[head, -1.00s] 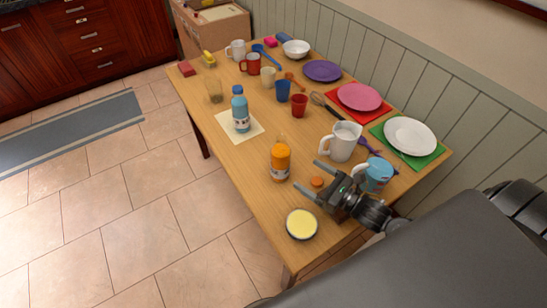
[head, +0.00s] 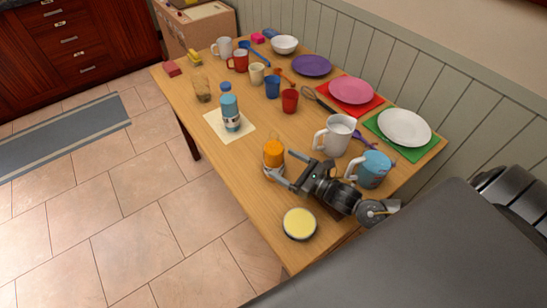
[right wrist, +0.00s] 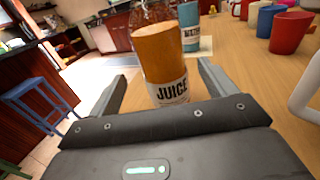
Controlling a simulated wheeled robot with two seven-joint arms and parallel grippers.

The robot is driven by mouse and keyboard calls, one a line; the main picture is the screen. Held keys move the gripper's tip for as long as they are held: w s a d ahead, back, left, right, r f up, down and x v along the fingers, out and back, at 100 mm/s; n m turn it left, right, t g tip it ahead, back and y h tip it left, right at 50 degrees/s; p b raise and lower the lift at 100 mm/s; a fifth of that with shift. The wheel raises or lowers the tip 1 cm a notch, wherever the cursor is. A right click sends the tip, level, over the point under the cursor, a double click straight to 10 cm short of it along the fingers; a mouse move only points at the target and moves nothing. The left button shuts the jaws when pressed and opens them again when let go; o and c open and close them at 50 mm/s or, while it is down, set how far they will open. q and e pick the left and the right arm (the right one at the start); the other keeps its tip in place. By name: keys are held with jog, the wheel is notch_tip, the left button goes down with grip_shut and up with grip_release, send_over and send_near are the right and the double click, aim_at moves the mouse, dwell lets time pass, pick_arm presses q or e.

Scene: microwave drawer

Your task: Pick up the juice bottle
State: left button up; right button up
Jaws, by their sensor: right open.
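The juice bottle (head: 273,154) stands upright on the wooden table (head: 226,164), orange with a white label. Its label reads JUICE in the right wrist view (right wrist: 162,62). My right gripper (head: 282,166) is open at the bottle. In the right wrist view, its two fingers (right wrist: 160,92) reach forward on either side of the bottle, with visible gaps. The gripper hides the lower part of the bottle in the head view. My left gripper is not in view.
A blue bottle (head: 230,112) stands on a cream sheet behind. A white pitcher (head: 337,136) and a blue mug (head: 374,170) stand right of the gripper. A yellow-topped round container (head: 299,224) is near the front edge. The table's left part is fairly clear.

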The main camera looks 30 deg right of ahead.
aim_at(274, 157)
jog(key=shift+w+a+r, duration=0.1)
jog(key=shift+w, duration=0.05)
jog(key=p+x, duration=0.1)
jog(key=x, duration=0.3)
jog(key=shift+w+p, duration=0.4)
jog(key=shift+w, duration=0.05)
jog(key=c, duration=1.4)
